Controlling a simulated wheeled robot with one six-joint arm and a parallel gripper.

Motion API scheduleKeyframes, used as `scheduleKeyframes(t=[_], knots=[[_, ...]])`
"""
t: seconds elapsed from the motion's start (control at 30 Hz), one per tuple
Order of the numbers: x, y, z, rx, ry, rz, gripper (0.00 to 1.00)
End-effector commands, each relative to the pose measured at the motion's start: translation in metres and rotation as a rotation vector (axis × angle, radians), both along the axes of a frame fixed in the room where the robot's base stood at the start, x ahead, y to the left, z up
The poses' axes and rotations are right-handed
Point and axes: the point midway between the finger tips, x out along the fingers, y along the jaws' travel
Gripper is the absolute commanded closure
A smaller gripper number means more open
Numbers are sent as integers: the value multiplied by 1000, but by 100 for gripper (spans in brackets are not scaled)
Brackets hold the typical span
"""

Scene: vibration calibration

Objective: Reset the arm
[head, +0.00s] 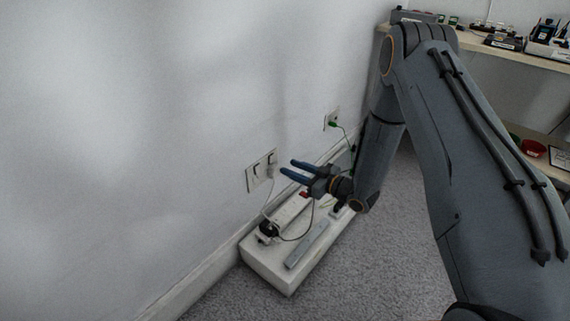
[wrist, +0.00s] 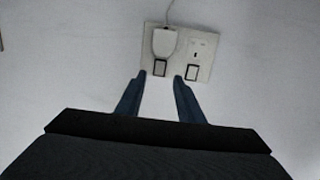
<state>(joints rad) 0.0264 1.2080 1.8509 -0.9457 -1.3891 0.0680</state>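My gripper (head: 287,168) is stretched out low toward the wall, above a white box on the floor. Its two blue fingers are apart with nothing between them. In the wrist view my gripper (wrist: 159,77) points at a double wall socket (wrist: 205,44), with its fingertips near the lower edge of the plate. A white plug (wrist: 165,42) sits in the left half of the socket. The head view also shows the socket plate (head: 253,179) and the plug (head: 272,171). I cannot tell whether the fingers touch the plate.
The white box (head: 270,272) carries a power strip (head: 291,211), a black plug (head: 268,231) and a grey bar (head: 307,244). Another socket with a green plug (head: 333,122) is farther along the wall. A shelf (head: 490,48) with equipment stands at the back right. Grey carpet (head: 390,260) is open.

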Motion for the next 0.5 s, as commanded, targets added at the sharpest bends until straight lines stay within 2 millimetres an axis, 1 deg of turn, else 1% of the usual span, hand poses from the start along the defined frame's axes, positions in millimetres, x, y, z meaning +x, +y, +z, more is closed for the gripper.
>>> scheduleKeyframes(t=[0.03,0.13,0.5], knots=[[-3,-5,1,0,1,-2,66],[-6,-9,2,0,0,-1,66],[-7,-9,1,0,0,0,66]])
